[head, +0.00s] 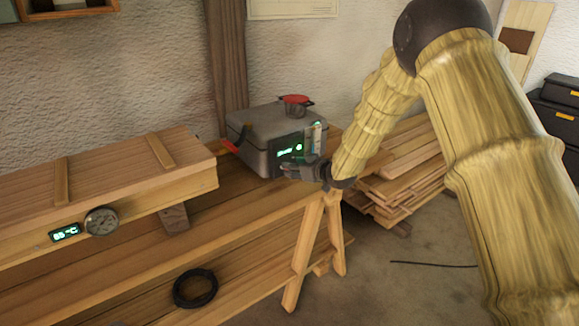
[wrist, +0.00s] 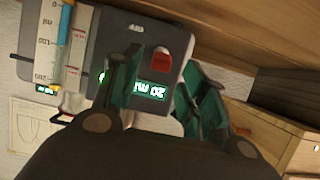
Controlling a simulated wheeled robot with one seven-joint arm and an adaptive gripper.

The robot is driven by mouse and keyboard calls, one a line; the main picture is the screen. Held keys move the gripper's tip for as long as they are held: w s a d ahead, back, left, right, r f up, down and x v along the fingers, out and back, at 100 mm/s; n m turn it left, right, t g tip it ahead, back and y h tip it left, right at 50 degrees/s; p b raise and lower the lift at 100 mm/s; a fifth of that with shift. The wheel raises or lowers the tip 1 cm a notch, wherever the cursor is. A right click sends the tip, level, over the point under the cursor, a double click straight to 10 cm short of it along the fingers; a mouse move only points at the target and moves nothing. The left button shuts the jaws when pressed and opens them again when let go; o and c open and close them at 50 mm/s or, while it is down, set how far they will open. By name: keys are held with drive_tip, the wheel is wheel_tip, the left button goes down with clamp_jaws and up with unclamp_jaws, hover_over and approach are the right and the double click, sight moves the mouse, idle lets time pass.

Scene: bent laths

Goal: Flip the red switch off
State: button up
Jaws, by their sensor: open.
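The grey box (head: 265,130) stands on the wooden bench, with a green lit display (head: 290,152) on its front. In the wrist view, the red switch (wrist: 159,67) sits on the box's dark front face, beside the lit display (wrist: 151,90), which appears upside down. A pale patch shows at one end of the switch; its position is hard to read. My gripper (head: 299,172) is close in front of the box, low on its right side. In the wrist view my gripper (wrist: 160,68) is open, with the switch between its fingers, seemingly untouched. In the head view the switch is hidden.
A long wooden case (head: 100,185) and black coil (head: 195,288) are left; stacked laths (head: 405,165) are right.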

drive_tip(key=shift+x, duration=1.9)
clamp_jaws()
